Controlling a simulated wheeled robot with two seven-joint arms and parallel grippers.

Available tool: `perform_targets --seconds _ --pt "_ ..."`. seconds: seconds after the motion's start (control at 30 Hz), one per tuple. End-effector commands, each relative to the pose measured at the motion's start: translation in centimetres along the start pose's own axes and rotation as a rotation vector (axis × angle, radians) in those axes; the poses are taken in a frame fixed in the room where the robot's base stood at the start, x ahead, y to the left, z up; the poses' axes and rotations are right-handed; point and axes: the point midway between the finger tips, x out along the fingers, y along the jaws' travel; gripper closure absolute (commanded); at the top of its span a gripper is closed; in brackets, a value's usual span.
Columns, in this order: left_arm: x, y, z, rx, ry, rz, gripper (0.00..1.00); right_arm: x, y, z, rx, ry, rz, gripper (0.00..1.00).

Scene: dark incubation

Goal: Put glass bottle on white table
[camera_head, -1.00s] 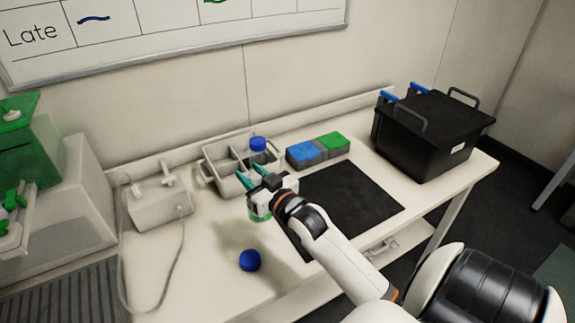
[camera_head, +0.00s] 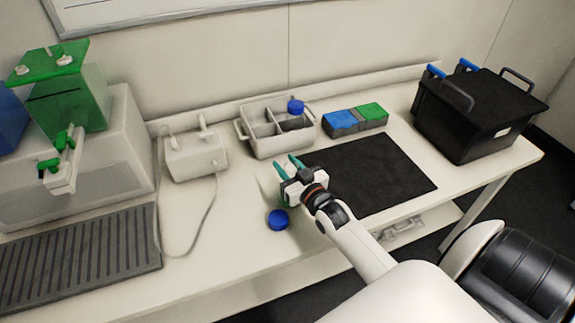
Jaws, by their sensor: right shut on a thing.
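My right gripper (camera_head: 290,168) is over the white table (camera_head: 230,265), left of the black mat. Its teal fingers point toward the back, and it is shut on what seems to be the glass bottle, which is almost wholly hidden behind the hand. I cannot tell whether the bottle touches the table. A round blue cap (camera_head: 278,219) shows on the table just in front of the gripper; whether anything is under it is hard to see. My left gripper is not in view.
A grey divided tray (camera_head: 265,143) with another blue cap (camera_head: 296,107) in it stands behind the gripper. Blue and green boxes (camera_head: 356,121), a black mat (camera_head: 385,178) and a black crate (camera_head: 465,130) are to the right. A white device with a cable (camera_head: 196,157) is at the left.

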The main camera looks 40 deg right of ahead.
Motion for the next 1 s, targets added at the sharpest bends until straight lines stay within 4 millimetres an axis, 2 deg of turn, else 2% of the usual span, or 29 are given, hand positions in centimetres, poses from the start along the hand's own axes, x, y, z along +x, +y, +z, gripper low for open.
perform_targets --seconds 0.07,0.1,0.2,0.57,0.67,1.0 --pt "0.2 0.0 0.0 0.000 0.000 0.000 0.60 0.0 0.0 -0.2 0.000 -0.003 0.000 1.00" --pt "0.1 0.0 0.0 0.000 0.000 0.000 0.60 0.0 0.0 -0.2 0.000 0.000 0.000 0.59" --pt "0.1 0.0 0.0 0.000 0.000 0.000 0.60 0.0 0.0 -0.2 0.000 0.000 0.000 0.42" --pt "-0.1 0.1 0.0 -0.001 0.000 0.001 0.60 -0.1 0.0 0.1 0.000 0.000 0.000 0.42" --pt "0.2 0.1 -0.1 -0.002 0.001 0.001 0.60 -1.4 0.0 -0.2 0.001 0.003 0.000 0.42" --pt "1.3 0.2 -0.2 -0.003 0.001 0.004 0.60 -8.4 0.0 -0.2 0.001 0.004 0.000 0.42"
